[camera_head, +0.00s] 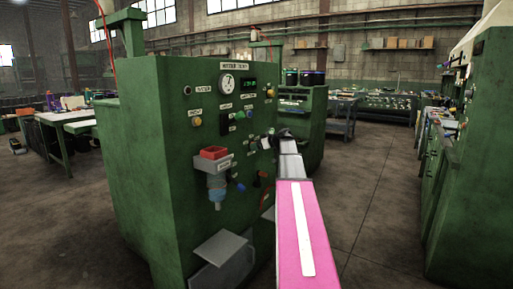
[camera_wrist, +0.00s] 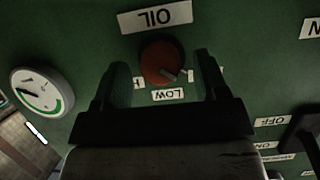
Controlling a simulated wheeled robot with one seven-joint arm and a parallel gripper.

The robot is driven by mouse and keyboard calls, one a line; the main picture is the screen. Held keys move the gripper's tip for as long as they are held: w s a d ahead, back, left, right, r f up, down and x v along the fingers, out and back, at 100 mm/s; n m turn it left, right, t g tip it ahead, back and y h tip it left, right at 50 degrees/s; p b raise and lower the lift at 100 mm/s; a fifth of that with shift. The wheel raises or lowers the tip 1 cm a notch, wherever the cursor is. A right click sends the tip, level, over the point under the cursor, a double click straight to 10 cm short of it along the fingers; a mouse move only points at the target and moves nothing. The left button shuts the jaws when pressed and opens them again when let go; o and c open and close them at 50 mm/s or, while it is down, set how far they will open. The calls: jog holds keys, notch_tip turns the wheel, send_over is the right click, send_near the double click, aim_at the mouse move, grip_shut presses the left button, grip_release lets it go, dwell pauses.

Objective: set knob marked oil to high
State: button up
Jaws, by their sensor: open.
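The oil knob (camera_wrist: 160,58) is round and orange-red, on a green panel, under a plate reading OIL (camera_wrist: 156,16), which appears upside down in the wrist view. Its pale pointer aims toward the lower right of that view. A LOW label (camera_wrist: 168,95) sits below the knob there. Labels on either side are partly hidden by my fingers; the left one shows an H. My gripper (camera_wrist: 161,63) is open, with one finger on each side of the knob and a visible gap to it. In the head view my gripper (camera_head: 281,136) is at the panel and the knob cannot be made out.
A round gauge (camera_wrist: 42,92) is left of the knob in the wrist view. A dark switch (camera_wrist: 304,130) with ON and OFF labels is at lower right. Floor (camera_head: 365,225) is clear at right.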

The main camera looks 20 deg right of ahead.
jog(key=shift+w+a+f, duration=0.2)
jog(key=shift+w+a, duration=0.05)
jog(key=shift+w, duration=0.1)
jog(key=c, duration=0.9)
